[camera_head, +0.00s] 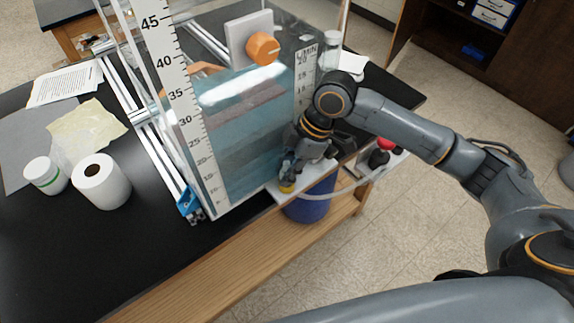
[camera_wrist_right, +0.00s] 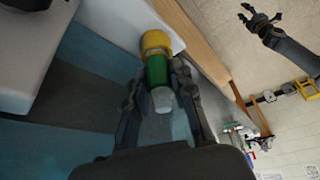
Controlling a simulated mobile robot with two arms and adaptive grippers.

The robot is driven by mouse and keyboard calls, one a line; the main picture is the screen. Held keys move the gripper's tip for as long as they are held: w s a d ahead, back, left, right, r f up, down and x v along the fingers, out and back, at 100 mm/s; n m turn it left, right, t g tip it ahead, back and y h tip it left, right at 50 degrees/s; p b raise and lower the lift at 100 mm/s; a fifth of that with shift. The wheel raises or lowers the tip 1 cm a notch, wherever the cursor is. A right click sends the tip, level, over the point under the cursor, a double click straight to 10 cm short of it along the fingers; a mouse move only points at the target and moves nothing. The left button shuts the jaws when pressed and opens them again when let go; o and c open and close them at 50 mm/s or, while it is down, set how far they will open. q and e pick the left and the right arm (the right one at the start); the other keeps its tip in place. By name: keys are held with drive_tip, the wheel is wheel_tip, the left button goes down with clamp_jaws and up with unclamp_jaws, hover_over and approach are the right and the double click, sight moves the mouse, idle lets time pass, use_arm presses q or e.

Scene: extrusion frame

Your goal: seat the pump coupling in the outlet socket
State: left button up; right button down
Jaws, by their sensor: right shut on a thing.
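In the right wrist view the green pump coupling (camera_wrist_right: 157,70) with a pale grey end sits between the fingers of my right gripper (camera_wrist_right: 158,75), which is shut on it. Its far end meets a yellow collar (camera_wrist_right: 156,42) at the white ledge, seemingly the outlet socket; I cannot tell how deep it sits. In the head view my right gripper (camera_head: 291,172) is low at the tank's right corner, with the yellow collar (camera_head: 286,188) just below it; the coupling is mostly hidden. My left gripper (camera_wrist_right: 248,14) appears far off in the wrist view, fingers spread and empty.
The clear water tank (camera_head: 245,130) with a ruler and orange knob (camera_head: 263,48) stands beside my right gripper. A clear hose (camera_head: 345,191) loops past a blue bucket (camera_head: 311,204).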

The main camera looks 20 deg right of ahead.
drive_tip(key=shift+f, duration=0.15)
drive_tip(key=c, duration=1.4)
unclamp_jaws()
use_arm(q)
drive_tip(key=shift+s, duration=0.35)
drive_tip(key=shift+w+f+b, duration=0.15)
drive_tip(key=shift+f+b, duration=0.75)
use_arm(e)
drive_tip(key=v, duration=1.2)
drive_tip(key=shift+a+r, duration=0.1)
drive_tip(key=shift+r, duration=0.15)
drive_tip(key=shift+s+f, duration=0.1)
drive_tip(key=shift+s, duration=0.05)
